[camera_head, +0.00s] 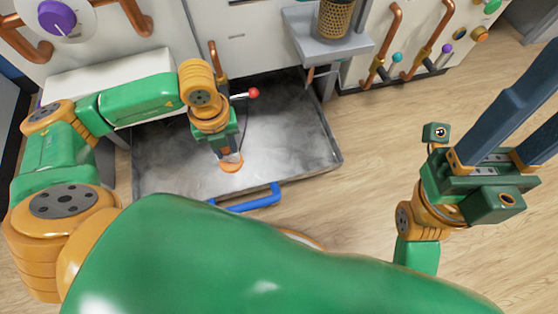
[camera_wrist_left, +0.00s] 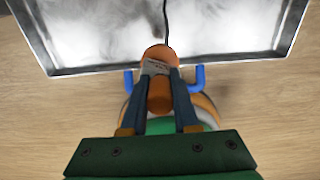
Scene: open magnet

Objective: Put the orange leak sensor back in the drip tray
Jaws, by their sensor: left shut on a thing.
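The orange leak sensor (camera_head: 231,163) is between the fingers of my left gripper (camera_head: 229,153), which is shut on it. In the left wrist view the sensor (camera_wrist_left: 159,95) shows an orange body and a rounded orange end, with the fingers on both sides. A dark cord runs from it across the tray. The grey drip tray (camera_head: 290,150) is on the floor, and in the head view the sensor appears over its front part. Its height above the tray is hard to tell. My right gripper (camera_head: 543,105) is open and empty at the right, its tips cut off.
A blue handle (camera_head: 248,199) is at the tray's front edge. A red-tipped lever (camera_head: 253,93) shows beside my left wrist. A grey shelf (camera_head: 325,43) with a mesh cylinder (camera_head: 334,18) overhangs the tray's back. Copper pipes (camera_head: 385,45) line the cabinet. Wooden floor right of the tray is clear.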

